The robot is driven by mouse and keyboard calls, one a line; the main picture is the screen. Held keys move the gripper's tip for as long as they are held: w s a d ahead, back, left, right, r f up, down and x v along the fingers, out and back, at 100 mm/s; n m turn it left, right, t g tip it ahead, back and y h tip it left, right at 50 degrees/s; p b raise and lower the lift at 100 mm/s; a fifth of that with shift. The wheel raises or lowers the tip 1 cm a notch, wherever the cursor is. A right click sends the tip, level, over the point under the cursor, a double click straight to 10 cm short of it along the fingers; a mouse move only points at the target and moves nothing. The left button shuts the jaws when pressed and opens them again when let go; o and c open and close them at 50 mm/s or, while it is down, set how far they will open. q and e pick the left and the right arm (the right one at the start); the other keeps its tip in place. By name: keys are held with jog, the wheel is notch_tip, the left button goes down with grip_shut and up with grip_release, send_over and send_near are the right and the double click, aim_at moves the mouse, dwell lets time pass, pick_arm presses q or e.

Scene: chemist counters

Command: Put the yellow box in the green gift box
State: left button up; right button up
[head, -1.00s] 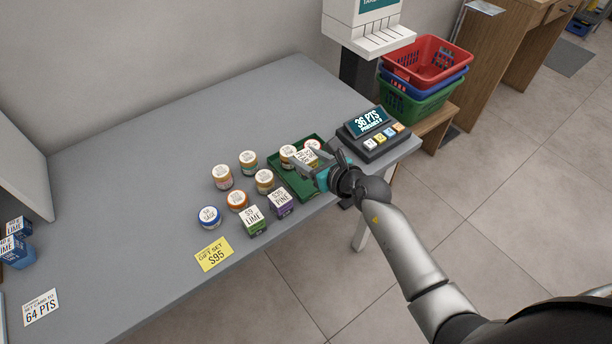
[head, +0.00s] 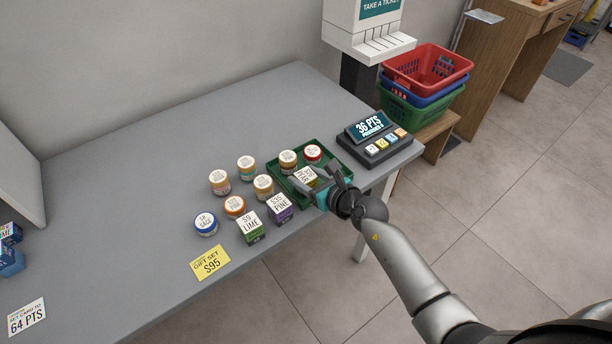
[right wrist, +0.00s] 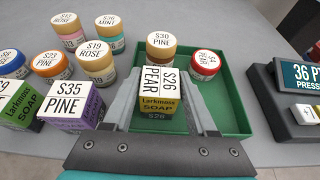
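The yellow box (head: 305,178), a small soap carton with a white pear label, is at the near part of the green gift box (head: 339,157), an open tray. In the right wrist view the yellow box (right wrist: 159,97) stands upright between the fingers of my right gripper (right wrist: 160,92), one on each side and close against it. The green gift box shows around and behind it (right wrist: 226,105). Whether the yellow box touches the tray floor is hidden. My right gripper (head: 319,188) reaches in from the near right. My left gripper is not in view.
The pine jar (right wrist: 161,44) and red-lidded pear jar (right wrist: 206,64) sit in the tray's far part. A purple box (head: 280,208), green box (head: 250,228) and several jars stand to its left. A points device (head: 374,140) stands to its right.

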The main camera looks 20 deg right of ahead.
jog(key=o, duration=0.3)
jog(key=shift+o, duration=0.2)
jog(key=shift+s+d+r, duration=0.1)
jog(key=shift+s+r, duration=0.1)
jog(key=shift+r, duration=0.1)
jog(key=p+v, duration=0.3)
jog(key=v, duration=0.8)
jog(key=shift+s, duration=0.25)
jog(key=shift+d+r, duration=0.1)
jog(key=shift+r, duration=0.05)
